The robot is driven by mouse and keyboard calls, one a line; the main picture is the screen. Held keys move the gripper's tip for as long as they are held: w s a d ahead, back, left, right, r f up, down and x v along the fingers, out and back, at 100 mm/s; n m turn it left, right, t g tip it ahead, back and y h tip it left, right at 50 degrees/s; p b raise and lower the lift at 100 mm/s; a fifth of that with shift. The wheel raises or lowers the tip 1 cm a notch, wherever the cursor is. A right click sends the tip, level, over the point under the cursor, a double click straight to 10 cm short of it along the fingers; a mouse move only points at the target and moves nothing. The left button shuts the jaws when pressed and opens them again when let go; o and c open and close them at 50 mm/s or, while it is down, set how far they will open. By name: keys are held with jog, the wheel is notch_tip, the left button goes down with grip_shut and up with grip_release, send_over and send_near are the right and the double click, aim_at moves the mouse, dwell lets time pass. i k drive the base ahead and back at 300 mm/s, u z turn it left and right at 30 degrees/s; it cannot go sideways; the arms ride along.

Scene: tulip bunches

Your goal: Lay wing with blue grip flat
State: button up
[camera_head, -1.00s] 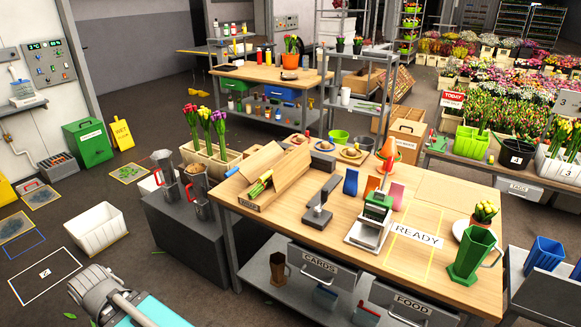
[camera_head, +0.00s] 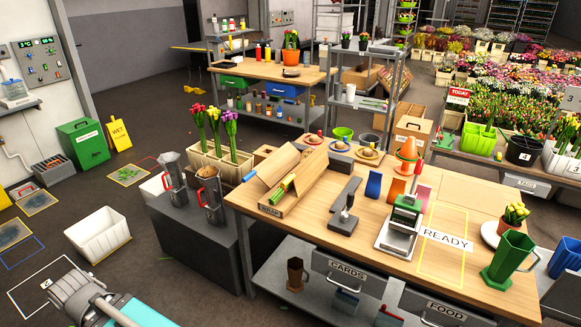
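A wooden cradle with raised side panels (camera_head: 301,190) lies near the back left of the wooden bench. A bunch of tulips with green stems (camera_head: 284,186) rests between its panels. The left panel (camera_head: 276,166) is raised and tilted, and a small blue piece (camera_head: 249,176), which looks like the blue grip, sits at its near left corner. The right panel (camera_head: 312,175) is also tilted up. My arm shows at the lower left, well apart from the cradle. My gripper is outside the picture.
On the bench, a grey tool (camera_head: 344,214), a green-topped device (camera_head: 403,219), upright coloured cards (camera_head: 373,185) and a green jug (camera_head: 507,258) stand right of the cradle. Metal jugs (camera_head: 211,197) and a crate of tulips (camera_head: 218,160) stand left. The READY area (camera_head: 444,265) is mostly clear.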

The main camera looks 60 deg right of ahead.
aim_at(271, 169)
jog(key=z, duration=0.05)
jog(key=i, duration=2.55)
jog(key=z, duration=2.6)
